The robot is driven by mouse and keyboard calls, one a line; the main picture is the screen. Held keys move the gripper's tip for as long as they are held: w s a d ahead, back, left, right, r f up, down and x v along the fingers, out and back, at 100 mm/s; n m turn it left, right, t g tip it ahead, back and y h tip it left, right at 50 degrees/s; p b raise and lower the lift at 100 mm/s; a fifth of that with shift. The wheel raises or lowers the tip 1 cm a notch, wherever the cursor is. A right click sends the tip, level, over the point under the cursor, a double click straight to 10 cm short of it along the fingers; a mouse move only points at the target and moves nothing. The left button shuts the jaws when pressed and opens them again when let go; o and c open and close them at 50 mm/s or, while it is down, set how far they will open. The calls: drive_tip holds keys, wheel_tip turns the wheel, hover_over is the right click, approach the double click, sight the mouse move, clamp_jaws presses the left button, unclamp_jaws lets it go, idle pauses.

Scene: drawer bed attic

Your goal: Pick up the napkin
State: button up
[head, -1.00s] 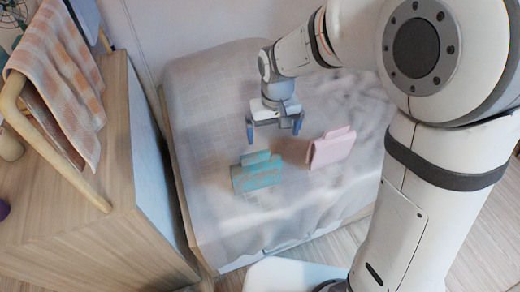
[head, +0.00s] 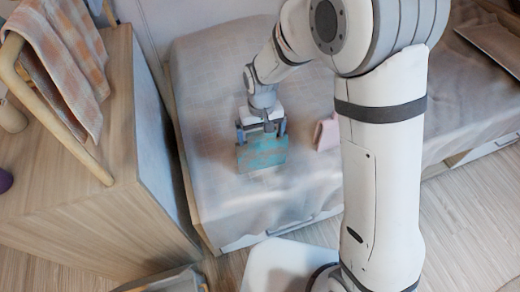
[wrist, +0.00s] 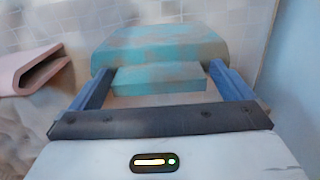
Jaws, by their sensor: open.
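A teal folded cloth with brownish patches (head: 262,155), which looks like a napkin, stands on the bed. It also fills the upper middle of the wrist view (wrist: 160,45). My gripper (head: 261,134) is open right at its upper part. In the wrist view my gripper's blue fingers (wrist: 159,70) lie to the left and right of the teal cloth's smaller front fold. I cannot tell whether they touch it. A pink folded cloth (head: 327,133) sits to the right, partly hidden by my arm in the head view; it is at the left edge of the wrist view (wrist: 35,70).
The bed cover (head: 205,95) is pale and mostly clear around the cloths. A wooden cabinet (head: 75,215) stands at the left, with a checkered towel (head: 62,60) on a wooden rack. A dark flat panel (head: 495,45) lies on the bed at the far right.

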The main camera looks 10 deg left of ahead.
drive_tip(key=shift+c, duration=0.3)
drive_tip(key=c, duration=1.1)
